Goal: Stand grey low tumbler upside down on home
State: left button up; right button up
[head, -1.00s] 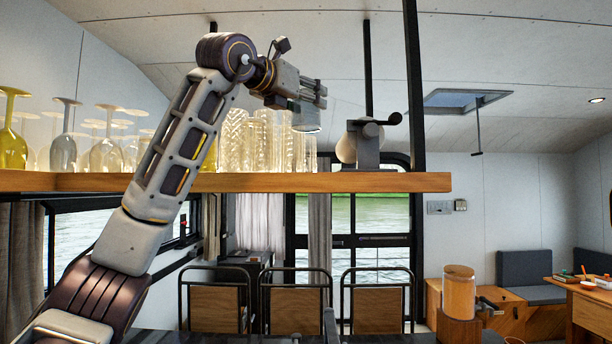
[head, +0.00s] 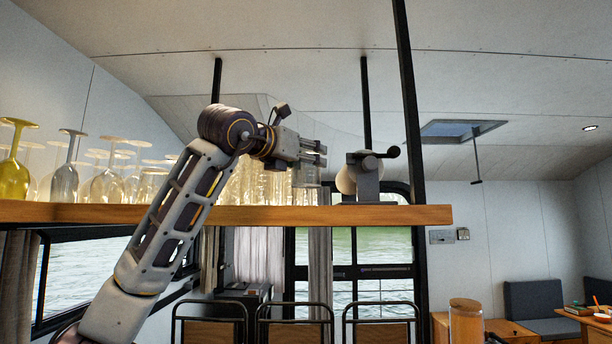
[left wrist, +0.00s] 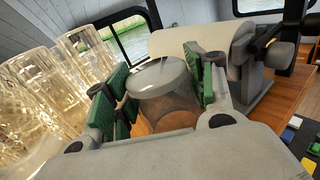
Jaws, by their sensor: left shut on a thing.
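My left gripper (head: 314,153) is shut on the grey low tumbler (head: 306,175) a little above the wooden shelf (head: 240,215). In the left wrist view the tumbler (left wrist: 165,98) sits between the green pads of the gripper (left wrist: 160,82). One round end of it shows, pale and translucent; I cannot tell for sure whether it is the base or the rim. A gap shows between the tumbler and the shelf edge in the head view. No marked home spot can be made out. My right gripper is out of view.
Clear patterned glasses (head: 255,185) crowd the shelf just left of the tumbler. A grey stand with a pale roll (head: 362,178) is close on its right. Upturned stemmed glasses (head: 65,180) fill the far left. A black post (head: 408,100) rises at the shelf's right end.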

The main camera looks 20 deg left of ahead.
aim_at(298, 172)
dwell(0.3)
pick_arm(q)
jog(key=shift+f, duration=2.05)
jog(key=shift+f, duration=0.15)
jog(key=o, duration=1.3)
jog(key=shift+s, duration=0.2)
jog(key=b+v, duration=0.3)
jog(key=v, duration=0.8)
jog(key=shift+s+a+b, duration=0.1)
jog(key=shift+s+b, duration=0.25)
